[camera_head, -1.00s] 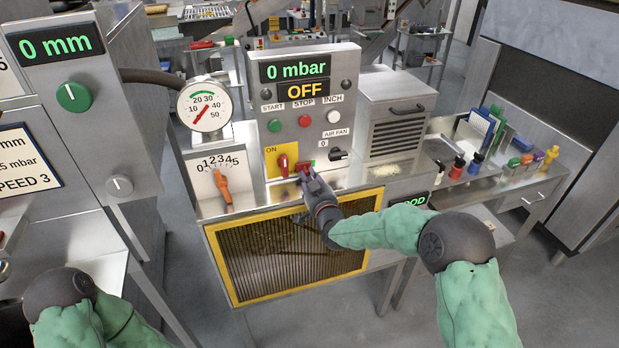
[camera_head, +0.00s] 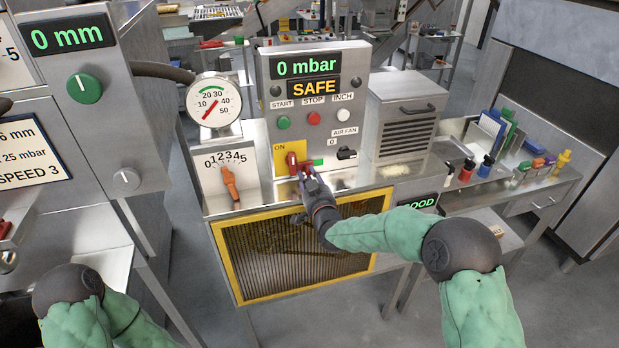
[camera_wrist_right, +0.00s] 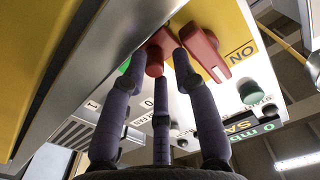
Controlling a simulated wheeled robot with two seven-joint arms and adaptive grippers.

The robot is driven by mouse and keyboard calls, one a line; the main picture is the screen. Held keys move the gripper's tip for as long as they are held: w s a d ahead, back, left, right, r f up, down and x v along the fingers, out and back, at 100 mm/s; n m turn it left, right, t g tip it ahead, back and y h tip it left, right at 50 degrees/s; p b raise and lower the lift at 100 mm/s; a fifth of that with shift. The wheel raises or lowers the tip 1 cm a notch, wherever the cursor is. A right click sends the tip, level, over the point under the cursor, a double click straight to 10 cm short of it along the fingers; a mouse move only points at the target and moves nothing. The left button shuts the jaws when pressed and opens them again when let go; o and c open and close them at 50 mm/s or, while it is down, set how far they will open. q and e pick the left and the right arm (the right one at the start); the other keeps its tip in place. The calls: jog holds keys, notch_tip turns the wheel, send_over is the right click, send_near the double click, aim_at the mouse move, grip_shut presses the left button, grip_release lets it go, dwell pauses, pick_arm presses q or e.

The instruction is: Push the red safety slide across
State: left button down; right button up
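The red safety slide (camera_head: 304,163) is low on the front of the control panel, between the red ON switch (camera_head: 292,161) and a patch of green (camera_head: 317,162). In the right wrist view the slide's round red knob (camera_wrist_right: 155,62) sits between my fingertips, beside the red switch (camera_wrist_right: 200,48) on its yellow plate. My right gripper (camera_head: 306,174) is at the slide; its fingers (camera_wrist_right: 160,78) are drawn in near the knob, but whether they grip it is unclear. The panel display (camera_head: 315,87) reads SAFE. My left gripper is out of view.
A pressure gauge (camera_head: 214,101) and an orange lever (camera_head: 230,183) stand left of the panel. A louvred metal box (camera_head: 405,125) is right of it. A yellow-framed grille (camera_head: 290,250) lies below my right forearm.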

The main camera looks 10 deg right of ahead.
jog(key=shift+d, duration=0.1)
jog(key=s, duration=1.2)
jog(key=shift+d, duration=0.15)
jog(key=s+a+f+g+y+b, duration=0.1)
jog(key=s+f+g, duration=0.2)
jog(key=f, duration=0.6)
jog(key=s+a+f+g, duration=0.2)
jog(key=s+f+g, duration=0.1)
jog(key=f, duration=0.7)
jog(key=s+a+f+g+y+b, duration=0.1)
jog(key=s+f+g, duration=0.2)
jog(key=f, duration=0.6)
jog(key=s+a+f+g, duration=0.2)
jog(key=s+f+g, duration=0.2)
jog(key=s+f, duration=0.3)
jog(key=s+a+f+g+y+b, duration=0.1)
jog(key=s+f+g, duration=0.3)
jog(key=s+f, duration=0.4)
jog(key=s+a, duration=0.1)
jog(key=s, duration=0.4)
jog(key=shift+s+a+f+m+g, duration=0.15)
jog(key=shift+f+m+g, duration=0.1)
jog(key=shift+m+g, duration=0.05)
